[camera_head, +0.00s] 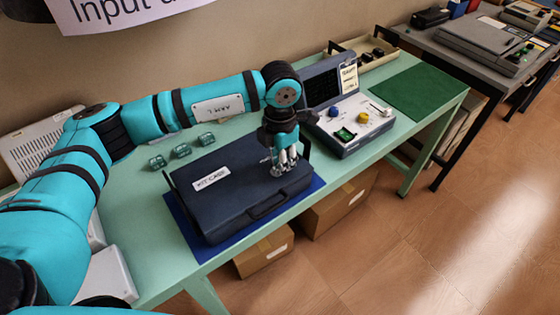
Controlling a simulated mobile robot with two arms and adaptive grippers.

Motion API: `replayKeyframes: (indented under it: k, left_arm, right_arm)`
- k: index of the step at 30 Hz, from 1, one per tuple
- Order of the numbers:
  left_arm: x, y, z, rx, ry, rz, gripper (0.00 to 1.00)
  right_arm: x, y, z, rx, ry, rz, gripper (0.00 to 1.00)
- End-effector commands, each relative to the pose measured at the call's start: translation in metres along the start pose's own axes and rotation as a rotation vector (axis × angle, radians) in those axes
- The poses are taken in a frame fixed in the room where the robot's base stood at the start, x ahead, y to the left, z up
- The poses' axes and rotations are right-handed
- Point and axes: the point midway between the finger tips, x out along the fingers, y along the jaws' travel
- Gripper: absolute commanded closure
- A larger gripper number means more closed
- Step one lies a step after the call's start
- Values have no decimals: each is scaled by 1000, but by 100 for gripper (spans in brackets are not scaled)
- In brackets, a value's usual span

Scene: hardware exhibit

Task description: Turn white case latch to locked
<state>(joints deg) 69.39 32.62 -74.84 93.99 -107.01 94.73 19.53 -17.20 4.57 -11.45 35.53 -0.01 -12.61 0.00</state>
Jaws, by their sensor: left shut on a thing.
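The dark blue kit case (225,205) lies closed on the green table, with a label reading "KIT CASE" on its lid and a handle on its front side. My left gripper (284,169) reaches down onto the right part of the lid, its fingers shut on the white case latch. The fingers hide nearly all of the latch, so its turn position cannot be told. My right gripper is not in view.
The case rests on a blue mat (193,231). Several small green-glass blocks (181,151) lie behind it. A grey device (352,118) with coloured knobs stands to the right, near a bare green mat (414,93). Cardboard boxes (264,254) sit below the table.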

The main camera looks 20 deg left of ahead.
Motion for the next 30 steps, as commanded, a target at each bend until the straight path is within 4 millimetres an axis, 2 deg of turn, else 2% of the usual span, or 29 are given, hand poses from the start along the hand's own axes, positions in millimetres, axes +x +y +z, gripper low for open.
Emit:
replayKeyframes:
  k: [6, 7, 11, 12, 22, 26, 30]
  left_arm:
    - [-1, 0, 0, 1, -1, 1, 100]
    - [-1, 0, 0, 1, -1, 1, 82]
    - [0, 0, 0, 1, -1, 1, 65]
    - [0, 0, 0, 1, -1, 1, 63]
    - [-6, 0, 1, 0, -2, 1, 63]
    - [-26, 0, 1, 0, -5, 2, 63]
    - [-57, 0, 1, 0, -5, 3, 63]
  right_arm:
    - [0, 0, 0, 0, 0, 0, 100]
    - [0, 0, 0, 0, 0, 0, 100]
    - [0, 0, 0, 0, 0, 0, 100]
    - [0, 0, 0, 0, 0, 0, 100]
    - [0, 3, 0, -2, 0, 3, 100]
    - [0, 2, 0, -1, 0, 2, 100]
    - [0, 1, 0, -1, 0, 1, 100]
